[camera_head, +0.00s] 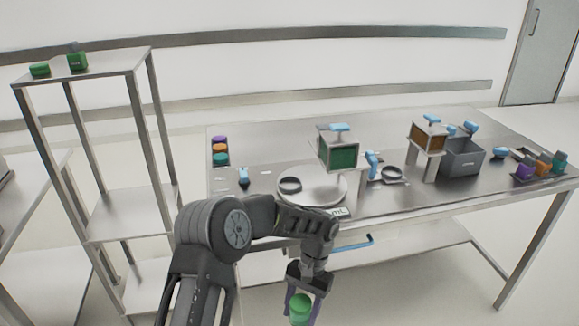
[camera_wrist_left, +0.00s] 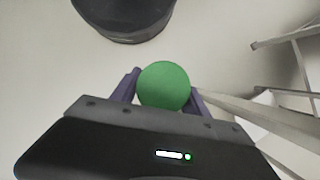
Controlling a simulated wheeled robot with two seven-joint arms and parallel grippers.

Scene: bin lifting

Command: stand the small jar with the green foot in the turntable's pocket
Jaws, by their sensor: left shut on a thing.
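My left gripper (camera_head: 302,303) is shut on the small jar, in front of the table's near edge and low in the head view. Only a round green part of the jar (camera_head: 300,309) shows there. In the left wrist view the jar's green round end (camera_wrist_left: 163,86) sits between the purple fingers; the rest of it is hidden. The turntable (camera_head: 322,190) is a pale round disc on the table, with a dark ring-shaped pocket (camera_head: 289,185) at its left that looks empty. The gripper is well apart from the turntable. My right gripper is not in view.
Stacked coloured pieces (camera_head: 220,151) are at the table's back left. A grey bin (camera_head: 462,158) and an orange-fronted box (camera_head: 428,137) stand at right. A shelf rack (camera_head: 100,66) at left carries green items.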

